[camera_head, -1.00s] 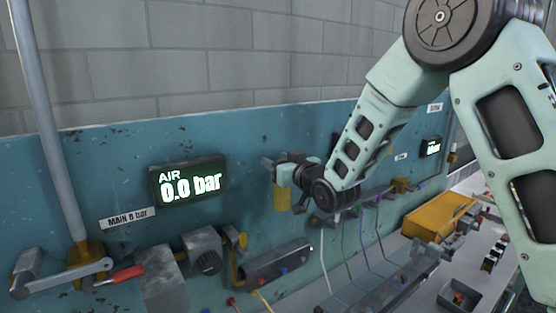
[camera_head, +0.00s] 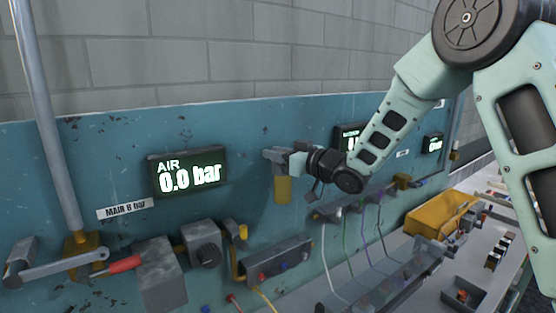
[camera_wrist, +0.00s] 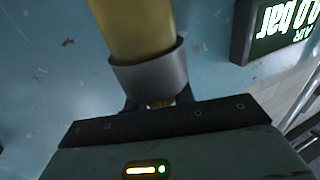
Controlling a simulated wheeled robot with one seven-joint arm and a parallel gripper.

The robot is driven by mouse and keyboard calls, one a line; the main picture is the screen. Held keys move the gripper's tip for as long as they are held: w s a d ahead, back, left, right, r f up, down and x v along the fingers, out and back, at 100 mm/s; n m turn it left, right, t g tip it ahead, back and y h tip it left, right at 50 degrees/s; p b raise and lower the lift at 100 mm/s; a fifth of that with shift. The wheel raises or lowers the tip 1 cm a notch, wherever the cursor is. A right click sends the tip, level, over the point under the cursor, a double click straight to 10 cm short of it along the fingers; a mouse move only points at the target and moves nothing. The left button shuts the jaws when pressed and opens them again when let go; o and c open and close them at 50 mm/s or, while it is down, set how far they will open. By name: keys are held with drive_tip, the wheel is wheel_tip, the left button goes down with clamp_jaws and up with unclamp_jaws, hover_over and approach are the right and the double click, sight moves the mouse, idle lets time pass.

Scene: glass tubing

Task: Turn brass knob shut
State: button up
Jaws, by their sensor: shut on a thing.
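A yellow-brass cylinder (camera_head: 283,190) hangs on the blue panel, right of the AIR display (camera_head: 188,176), which reads 0.0 bar. In the wrist view, the cylinder (camera_wrist: 130,28) ends in a grey collar (camera_wrist: 150,73), with a small brass piece (camera_wrist: 160,104) showing beyond it. My gripper (camera_head: 284,158) is at the top of this fitting, its jaws shut on the brass knob. In the wrist view, the gripper (camera_wrist: 158,105) body hides most of the grip, so little of the knob shows.
Thin coloured tubes hang below my wrist. A yellow bin (camera_head: 437,215) sits on the bench at right. A second display (camera_head: 348,137) is partly hidden behind my arm.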

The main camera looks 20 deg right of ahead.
drive_tip(key=n+g+y, duration=0.5)
drive_tip(key=g, duration=0.1)
drive_tip(key=n+g+y+p, duration=0.1)
drive_tip(key=g, duration=0.1)
drive_tip(key=shift+s+a+n, duration=0.25)
drive_tip(key=shift+s+n, duration=0.05)
drive_tip(key=n+g, duration=0.1)
drive_tip(key=g, duration=0.1)
drive_tip(key=n+g+y, duration=0.1)
drive_tip(key=n+g, duration=0.2)
drive_tip(key=g, duration=0.2)
drive_tip(key=shift+s+a, duration=0.1)
drive_tip(key=shift+s, duration=0.3)
drive_tip(key=shift+s+r+n+g, duration=0.1)
drive_tip(key=shift+n+g, duration=0.6)
drive_tip(key=shift+g, duration=0.4)
drive_tip(key=o, duration=1)
